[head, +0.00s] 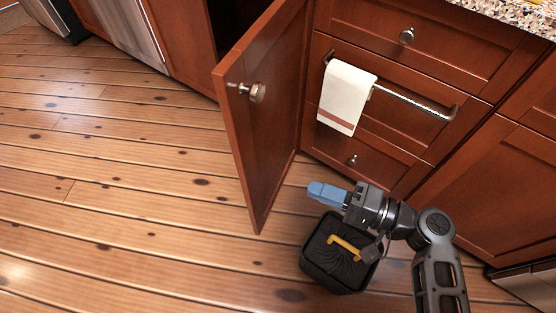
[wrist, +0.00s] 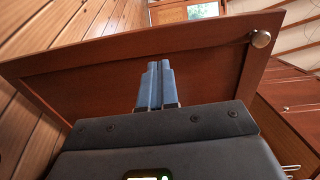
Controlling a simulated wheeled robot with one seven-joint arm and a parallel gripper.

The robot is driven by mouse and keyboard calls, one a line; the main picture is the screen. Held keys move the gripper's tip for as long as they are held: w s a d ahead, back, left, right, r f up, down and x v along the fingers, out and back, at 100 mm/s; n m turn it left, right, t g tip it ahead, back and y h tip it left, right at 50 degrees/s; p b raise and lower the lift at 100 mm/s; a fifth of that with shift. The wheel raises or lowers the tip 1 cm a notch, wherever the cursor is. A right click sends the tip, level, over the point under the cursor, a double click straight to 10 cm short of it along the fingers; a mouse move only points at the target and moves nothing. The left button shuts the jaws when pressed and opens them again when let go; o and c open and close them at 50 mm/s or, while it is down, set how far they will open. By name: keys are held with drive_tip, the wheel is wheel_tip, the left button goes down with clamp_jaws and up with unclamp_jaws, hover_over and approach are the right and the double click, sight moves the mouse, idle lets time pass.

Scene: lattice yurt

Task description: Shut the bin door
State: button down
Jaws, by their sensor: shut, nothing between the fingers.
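The bin door (head: 272,112) is a reddish-brown cabinet door with a round metal knob (head: 257,92). It stands wide open, swung out from the cabinet front over the floor, with the dark opening (head: 232,20) behind it. In the wrist view the door panel (wrist: 100,75) fills the middle, with its knob (wrist: 261,39) at the upper right. My gripper (head: 316,190) has blue fingers and is shut and empty. It is low, to the right of the door, pointing at its panel. In the wrist view the fingertips (wrist: 158,66) overlap the panel; I cannot tell whether they touch it.
Drawers with a towel bar (head: 415,103) and a white towel (head: 345,95) are right of the door. A speckled countertop (head: 515,12) is at the upper right. A steel appliance (head: 127,28) stands at the upper left. The plank floor (head: 110,190) left of the door is clear.

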drive_tip(key=w+r+y, duration=0.1)
approach(245, 156)
drive_tip(key=b+x, duration=0.1)
drive_tip(key=x, duration=0.6)
drive_tip(key=shift+d+f, duration=0.1)
drive_tip(key=shift+f, duration=0.05)
idle(0.3)
